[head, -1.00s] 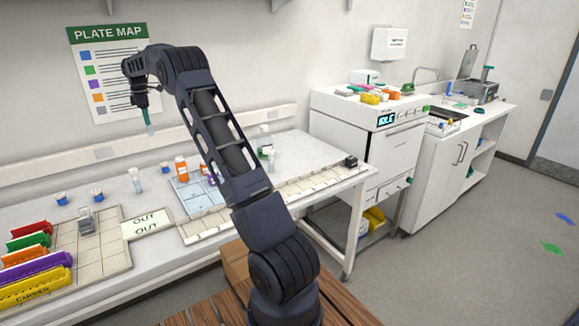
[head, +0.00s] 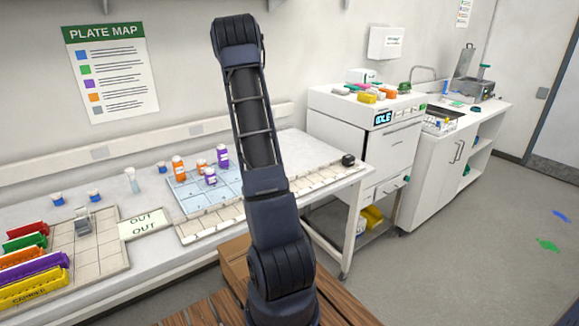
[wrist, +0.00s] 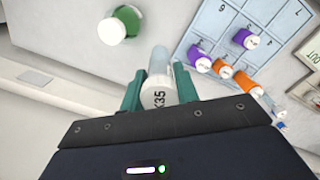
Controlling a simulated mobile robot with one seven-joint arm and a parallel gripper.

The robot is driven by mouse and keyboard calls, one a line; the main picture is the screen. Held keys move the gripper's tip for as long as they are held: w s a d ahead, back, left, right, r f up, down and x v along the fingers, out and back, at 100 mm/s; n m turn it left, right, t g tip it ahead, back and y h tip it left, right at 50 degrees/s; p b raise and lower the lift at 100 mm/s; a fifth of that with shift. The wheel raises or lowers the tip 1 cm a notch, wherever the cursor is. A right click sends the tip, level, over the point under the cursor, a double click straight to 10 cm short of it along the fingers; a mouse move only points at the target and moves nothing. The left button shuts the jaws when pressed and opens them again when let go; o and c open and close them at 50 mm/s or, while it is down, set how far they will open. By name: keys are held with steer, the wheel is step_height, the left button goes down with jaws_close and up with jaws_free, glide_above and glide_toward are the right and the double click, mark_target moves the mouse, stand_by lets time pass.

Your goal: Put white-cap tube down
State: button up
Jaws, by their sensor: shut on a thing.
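My gripper (wrist: 160,90) shows in the wrist view with its two green fingers shut on the white-cap tube (wrist: 158,97). The tube's white cap carries the marking "K35" and faces the camera; its clear body points away from me. The tube is above the pale bench, and I cannot tell how high or whether it touches anything. In the head view my arm hides the gripper and the held tube. Another pale-topped tube (head: 131,180) stands upright on the bench at left.
A green-and-white bottle (wrist: 112,30) stands near the held tube. A blue gridded mat (head: 222,183) bears orange and purple bottles.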

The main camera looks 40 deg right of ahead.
steer(key=s+d+m, duration=0.5)
steer(key=s+d, duration=1)
steer(key=f, duration=2)
steer(key=shift+w+d, duration=0.2)
steer(key=shift+d, duration=0.05)
steer(key=shift+f, duration=0.15)
steer(key=o, duration=0.9)
